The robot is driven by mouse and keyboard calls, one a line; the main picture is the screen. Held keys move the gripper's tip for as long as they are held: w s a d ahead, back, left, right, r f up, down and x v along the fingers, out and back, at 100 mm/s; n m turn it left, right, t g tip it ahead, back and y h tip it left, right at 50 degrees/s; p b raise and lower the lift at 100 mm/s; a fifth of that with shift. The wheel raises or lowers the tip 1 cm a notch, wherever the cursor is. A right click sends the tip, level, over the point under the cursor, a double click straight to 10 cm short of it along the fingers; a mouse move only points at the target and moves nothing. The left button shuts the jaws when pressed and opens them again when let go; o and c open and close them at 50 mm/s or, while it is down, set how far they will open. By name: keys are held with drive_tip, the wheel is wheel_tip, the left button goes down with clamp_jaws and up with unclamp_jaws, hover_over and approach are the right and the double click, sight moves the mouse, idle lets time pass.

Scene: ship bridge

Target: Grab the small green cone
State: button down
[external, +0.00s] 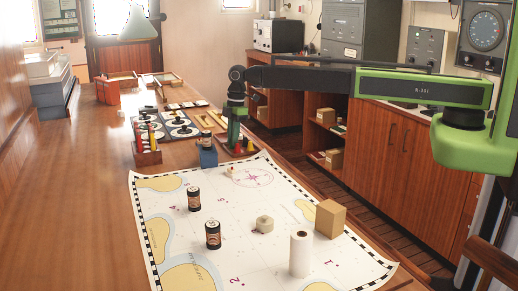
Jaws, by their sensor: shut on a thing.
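My gripper (235,117) reaches in from the right and points straight down. It is shut on the small green cone (234,133), which shows as a dark green shape below the fingers. The cone is just above or in a low wooden rack (243,152) at the chart's far edge; I cannot tell whether it touches the rack. The fingers hide part of the cone.
A blue box (208,157) stands left of the gripper. Another rack (148,157) holds red and yellow pieces. The left tabletop is clear.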

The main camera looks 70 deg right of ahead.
drive_tip(key=shift+r+p, duration=0.5)
drive_tip(key=shift+p, duration=0.05)
wheel_tip(320, 180, up, 4)
drive_tip(key=p, duration=0.4)
drive_tip(key=s+d+r+p, duration=0.4)
drive_tip(key=d+r+p, duration=0.2)
drive_tip(key=d, duration=0.4)
drive_tip(key=shift+s+d, duration=0.35)
drive_tip(key=shift+d, duration=0.05)
